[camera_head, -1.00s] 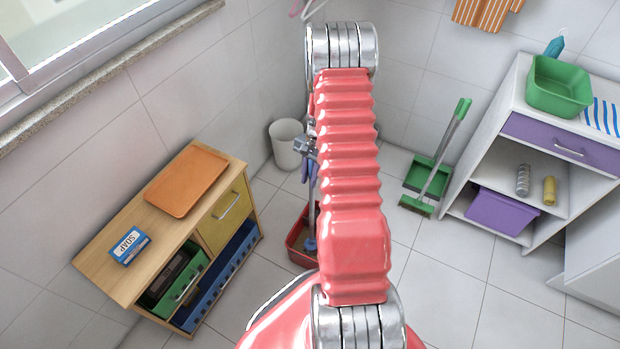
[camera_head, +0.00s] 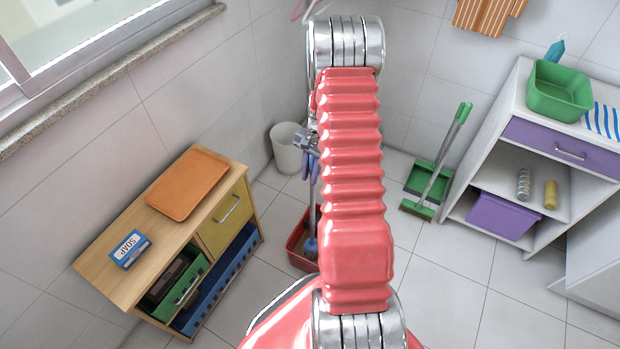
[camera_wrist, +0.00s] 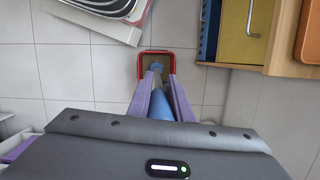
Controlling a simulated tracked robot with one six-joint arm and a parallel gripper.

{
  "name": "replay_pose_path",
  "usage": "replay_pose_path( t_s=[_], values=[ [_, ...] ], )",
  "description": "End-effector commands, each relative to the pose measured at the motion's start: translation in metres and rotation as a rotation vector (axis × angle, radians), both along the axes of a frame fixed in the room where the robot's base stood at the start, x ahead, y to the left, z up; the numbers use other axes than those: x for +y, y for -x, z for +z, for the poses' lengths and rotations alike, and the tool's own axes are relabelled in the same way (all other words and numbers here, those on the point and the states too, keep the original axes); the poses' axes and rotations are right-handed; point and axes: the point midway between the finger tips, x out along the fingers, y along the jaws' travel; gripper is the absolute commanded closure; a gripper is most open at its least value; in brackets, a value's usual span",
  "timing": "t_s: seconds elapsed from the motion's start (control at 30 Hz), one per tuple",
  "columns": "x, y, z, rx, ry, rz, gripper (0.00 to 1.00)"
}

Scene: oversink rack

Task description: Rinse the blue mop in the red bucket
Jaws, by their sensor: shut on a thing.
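The red bucket (camera_head: 294,254) stands on the tiled floor, half hidden behind my arm. In the wrist view its red rim (camera_wrist: 140,66) surrounds a brownish inside. The blue mop (camera_head: 311,246) hangs upright on a thin grey handle, its head within the bucket's outline. I cannot tell how deep it sits. My gripper (camera_head: 312,168) has purple fingers, partly hidden by my arm. In the wrist view my gripper (camera_wrist: 160,88) is shut on the mop's handle, with the blue mop head (camera_wrist: 157,66) beyond the fingertips.
A wooden cabinet (camera_head: 120,284) with an orange tray (camera_head: 187,184) and soap box (camera_head: 130,249) stands left of the bucket. A white bin (camera_head: 287,150) is behind. A green dustpan (camera_head: 420,178) and broom lean near the white shelf (camera_head: 500,130) at right. Floor between is clear.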

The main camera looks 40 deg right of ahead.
Motion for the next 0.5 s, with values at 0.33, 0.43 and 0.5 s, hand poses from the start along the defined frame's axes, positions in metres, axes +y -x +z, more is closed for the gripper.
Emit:
replay_pose_path(
  t_s=[0.33, 0.43, 0.5],
  values=[
    [-0.001, -0.001, 0.025, -0.003, 0.002, 0.001, 1.0],
    [-0.001, -0.001, 0.031, -0.003, 0.002, 0.001, 1.0],
    [-0.001, -0.001, 0.036, -0.003, 0.002, 0.001, 1.0]
  ],
)
